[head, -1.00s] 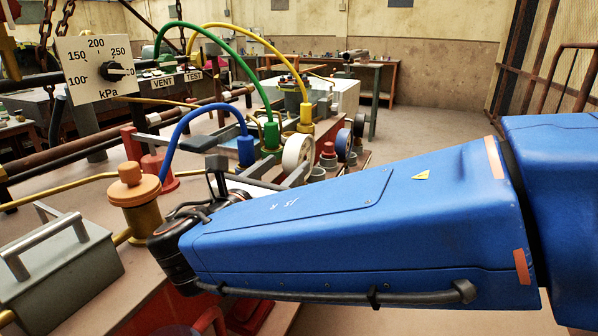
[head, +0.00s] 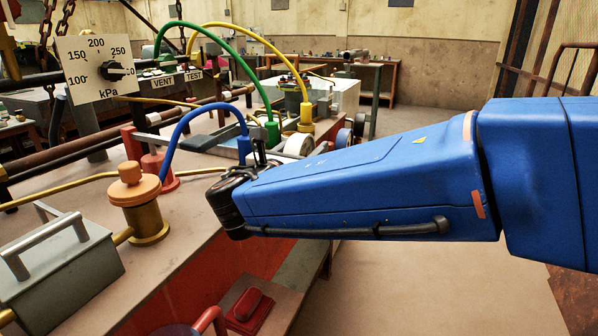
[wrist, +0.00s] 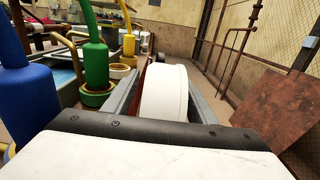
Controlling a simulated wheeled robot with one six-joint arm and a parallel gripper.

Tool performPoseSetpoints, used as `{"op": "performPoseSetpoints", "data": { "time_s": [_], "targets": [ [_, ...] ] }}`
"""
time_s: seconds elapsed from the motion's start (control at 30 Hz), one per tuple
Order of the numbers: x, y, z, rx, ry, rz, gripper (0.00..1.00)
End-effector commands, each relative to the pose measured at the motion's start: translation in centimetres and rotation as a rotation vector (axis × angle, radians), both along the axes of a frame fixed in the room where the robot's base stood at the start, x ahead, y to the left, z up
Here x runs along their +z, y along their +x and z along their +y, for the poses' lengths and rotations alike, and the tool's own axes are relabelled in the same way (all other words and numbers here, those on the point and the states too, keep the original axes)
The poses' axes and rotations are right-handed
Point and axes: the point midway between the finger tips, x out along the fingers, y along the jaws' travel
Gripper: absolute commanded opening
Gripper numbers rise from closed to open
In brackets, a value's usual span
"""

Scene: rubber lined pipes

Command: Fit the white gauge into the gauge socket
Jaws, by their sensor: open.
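The white gauge (wrist: 165,95) is a thick white disc standing on edge in the wrist view. It lies between the two grey fingers of my open gripper (wrist: 161,80), with a narrow gap visible on its left side; contact on the right is unclear. In the head view the white gauge (head: 299,146) shows only partly above my blue arm, beyond the blue plug. My gripper there is mostly hidden behind the arm. I cannot pick out the gauge socket with certainty in either view.
Blue (head: 245,150), green (head: 272,134) and yellow (head: 306,118) hose plugs stand left of and beyond the gauge. An orange-capped brass fitting (head: 138,205) and a grey handled box (head: 60,265) stand nearer.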

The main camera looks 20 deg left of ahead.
Motion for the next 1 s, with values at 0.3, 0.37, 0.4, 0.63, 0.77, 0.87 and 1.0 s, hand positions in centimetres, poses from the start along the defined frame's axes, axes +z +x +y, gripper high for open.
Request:
{"op": "performPoseSetpoints", "data": {
  "time_s": [0.3, 0.37, 0.4, 0.63, 0.77, 0.87, 1.0],
  "targets": [
    [0.0, 0.4, 0.0, 0.0, 0.0, 0.0, 0.4],
    [0.0, 0.4, 0.0, 0.0, 0.0, 0.0, 0.25],
    [0.0, 0.4, 0.0, 0.0, 0.0, 0.0, 0.16],
    [0.0, 0.4, 0.0, 0.0, 0.001, -0.001, 0.0],
    [0.3, 0.4, 0.0, 0.0, 0.002, -0.001, 0.0],
    [1.2, 0.4, 0.0, 0.0, 0.004, -0.001, 0.0],
    [3.5, 0.4, -0.1, 0.0, 0.005, -0.002, 0.0]
  ]
}}
